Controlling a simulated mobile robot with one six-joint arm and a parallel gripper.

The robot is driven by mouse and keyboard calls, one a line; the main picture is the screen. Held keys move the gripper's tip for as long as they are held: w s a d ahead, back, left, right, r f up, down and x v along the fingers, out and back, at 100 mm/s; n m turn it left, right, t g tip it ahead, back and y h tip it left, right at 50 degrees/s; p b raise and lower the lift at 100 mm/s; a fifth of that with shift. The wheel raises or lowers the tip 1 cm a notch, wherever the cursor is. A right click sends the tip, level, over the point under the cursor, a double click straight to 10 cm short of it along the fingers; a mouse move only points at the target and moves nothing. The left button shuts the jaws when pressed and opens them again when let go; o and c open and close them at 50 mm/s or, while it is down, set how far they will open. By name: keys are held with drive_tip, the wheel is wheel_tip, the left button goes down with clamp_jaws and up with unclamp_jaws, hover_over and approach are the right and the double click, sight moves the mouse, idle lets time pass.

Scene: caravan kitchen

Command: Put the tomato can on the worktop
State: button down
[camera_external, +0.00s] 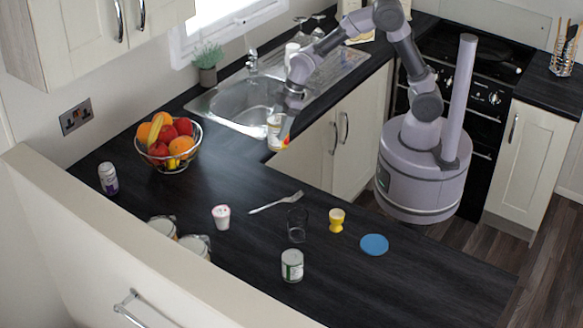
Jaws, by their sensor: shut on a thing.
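My gripper (279,122) is at the end of my arm, above the inner corner of the dark worktop (240,200), near the front edge of the sink. It is shut on a small can-like thing with a pale side and orange-red at its lower end, which looks like the tomato can (285,141). The gripper hides part of it, and its label cannot be read. I cannot tell whether it touches the worktop or hangs just above it. A separate white and green can (292,266) stands upright on the near worktop.
A wire fruit bowl (168,150) stands at the left. A white-pink cup (221,217), fork (276,203), clear glass (297,225), yellow egg cup (336,220) and blue disc (374,245) lie across the near worktop. Between bowl and fork the worktop is clear.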

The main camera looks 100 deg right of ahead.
drive_tip(key=s+d+m, duration=0.2)
drive_tip(key=d, duration=0.6)
wheel_tip(320, 180, down, 5)
drive_tip(key=shift+h, duration=0.3)
drive_tip(key=shift+w+d+f+p, duration=0.15)
drive_tip(key=shift+w+d+f, duration=0.65)
drive_tip(key=shift+w, duration=1.8)
drive_tip(key=shift+w+d+f+p, duration=0.1)
drive_tip(key=shift+w+d+f, duration=0.7)
drive_tip(key=shift+w, duration=1.85)
drive_tip(key=shift+w+d+f+p, duration=0.15)
drive_tip(key=shift+w+d+f, duration=0.65)
drive_tip(key=shift+w, duration=1.8)
drive_tip(key=shift+a+f, duration=0.15)
drive_tip(key=shift+f, duration=0.1)
drive_tip(key=shift+c, duration=1.2)
unclamp_jaws()
